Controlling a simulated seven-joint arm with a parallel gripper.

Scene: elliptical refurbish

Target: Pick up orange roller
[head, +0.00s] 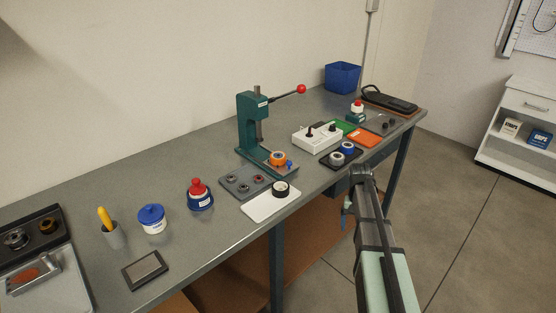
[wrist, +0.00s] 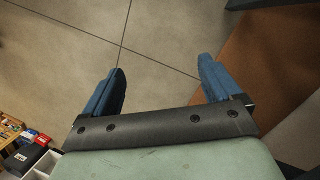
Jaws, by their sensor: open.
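The orange roller (head: 278,158) sits on the base of the green hand press (head: 247,122), under its ram, in the head view. It is a short orange ring with a dark centre. My gripper shows in the wrist view (wrist: 163,88) with its two blue fingers apart and nothing between them. It points at the floor, off the front edge of the bench, to the right of the press and apart from the roller. In the head view my arm hides most of the gripper. The roller is not in the wrist view.
The workbench (head: 225,245) holds a grey tray with rings (head: 245,182), a white mat (head: 270,204), a white box with dark knobs (head: 316,138) and a black tray (head: 343,158) near the press. The press lever (head: 285,93) sticks out to the right. The floor in front is clear.

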